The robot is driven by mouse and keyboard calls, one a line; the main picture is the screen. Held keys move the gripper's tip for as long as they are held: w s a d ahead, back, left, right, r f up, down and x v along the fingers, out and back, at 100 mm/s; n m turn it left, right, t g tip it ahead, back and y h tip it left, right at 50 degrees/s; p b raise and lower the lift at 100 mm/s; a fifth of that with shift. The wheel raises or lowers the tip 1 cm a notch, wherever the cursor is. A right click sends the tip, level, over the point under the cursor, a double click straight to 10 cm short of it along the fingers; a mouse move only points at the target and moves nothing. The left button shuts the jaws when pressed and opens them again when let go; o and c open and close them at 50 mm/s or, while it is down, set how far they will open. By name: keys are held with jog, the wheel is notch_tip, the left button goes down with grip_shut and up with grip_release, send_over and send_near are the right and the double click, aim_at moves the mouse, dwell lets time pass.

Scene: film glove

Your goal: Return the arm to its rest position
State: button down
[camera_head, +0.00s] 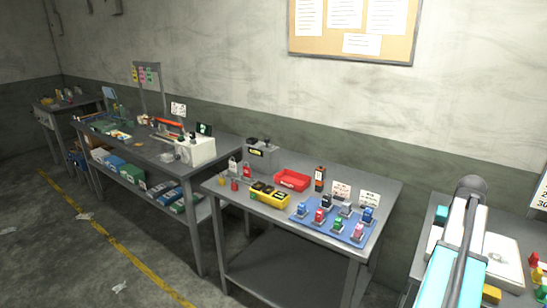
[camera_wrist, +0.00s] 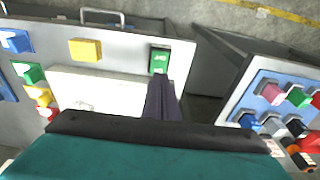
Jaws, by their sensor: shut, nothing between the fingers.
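My gripper (camera_wrist: 161,84) shows in the wrist view as dark fingers, shut and empty, beyond the teal housing at the bottom. In the head view, my arm (camera_head: 460,245) rises at the lower right, white and teal with a dark cable, in front of the right table (camera_head: 425,245). The fingers cannot be made out there.
The table holds a yellow block (camera_wrist: 85,50) and a white board (camera_wrist: 105,92). The middle table (camera_head: 240,202) bears a blue mat (camera_head: 318,226) with several coloured items, a red tray (camera_head: 292,180) and a yellow tray (camera_head: 270,195). Floor (camera_head: 75,260) is mostly open at left.

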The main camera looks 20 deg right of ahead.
jog(key=w+a+f+n+g+y+b, duration=0.1)
jog(key=w+a+f, duration=0.3)
jog(key=a+f, duration=0.3)
jog(key=w+a+f+n+y+b, duration=0.1)
jog(key=w+a+f+n, duration=0.1)
jog(key=w+a+f, duration=0.4)
jog(key=w+a+f+n+g+b, duration=0.1)
jog(key=w+a+f, duration=0.2)
jog(key=a+f, duration=0.55)
jog(key=a+f+n+g, duration=0.1)
jog(key=a+f+n, duration=0.1)
jog(key=a+f, duration=0.75)
jog(key=s+a+f+n+g+b, duration=0.1)
jog(key=s+a+f+n+b, duration=0.1)
jog(key=s+a+f, duration=0.6)
jog(key=s+a+f+n+g+b, duration=0.1)
jog(key=s+a+f+g, duration=0.1)
jog(key=a+f, duration=0.65)
jog(key=s+a+f+n, duration=0.1)
jog(key=s+a+f, duration=0.2)
jog(key=s+a, duration=0.2)
jog(key=s+a+f+n+b, duration=0.1)
jog(key=s+a+f, duration=0.2)
jog(key=s, duration=0.7)
jog(key=a, duration=0.2)
jog(key=shift+a+g+h, duration=0.3)
jog(key=shift+a+g, duration=0.05)
jog(key=shift+g, duration=0.05)
jog(key=shift+s+d, duration=0.1)
jog(key=shift+d, duration=0.05)
